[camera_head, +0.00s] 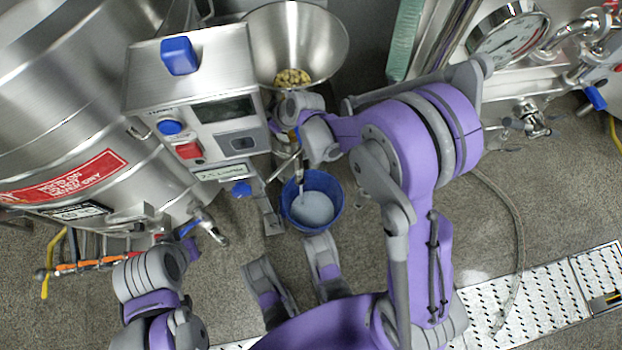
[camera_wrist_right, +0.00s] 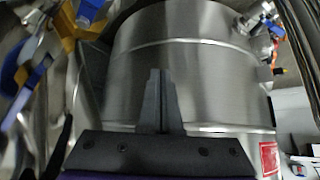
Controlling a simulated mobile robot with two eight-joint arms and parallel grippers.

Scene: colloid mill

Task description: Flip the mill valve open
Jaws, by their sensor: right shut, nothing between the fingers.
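The mill stands at the centre of the head view, with its steel control box (camera_head: 195,90) and its hopper (camera_head: 325,45) holding yellowish pieces. A thin outlet pipe (camera_head: 299,172) points down into a blue bucket (camera_head: 333,212) of greyish liquid. A small blue part (camera_head: 297,134) shows by the pipe; I cannot tell if it is the valve handle. My right arm reaches to the mill, and its wrist covers much of the outlet area. In the right wrist view, my right gripper (camera_wrist_right: 158,85) is shut and empty before a steel vessel. My left arm is at lower left; its fingers are not clear.
A large steel tank (camera_head: 60,100) with a red label fills the left. Blue-handled valves and piping (camera_head: 590,95) with a round gauge (camera_head: 508,35) are at upper right. A hose (camera_head: 518,240) lies on the floor. A perforated drain grate (camera_head: 545,295) runs along lower right.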

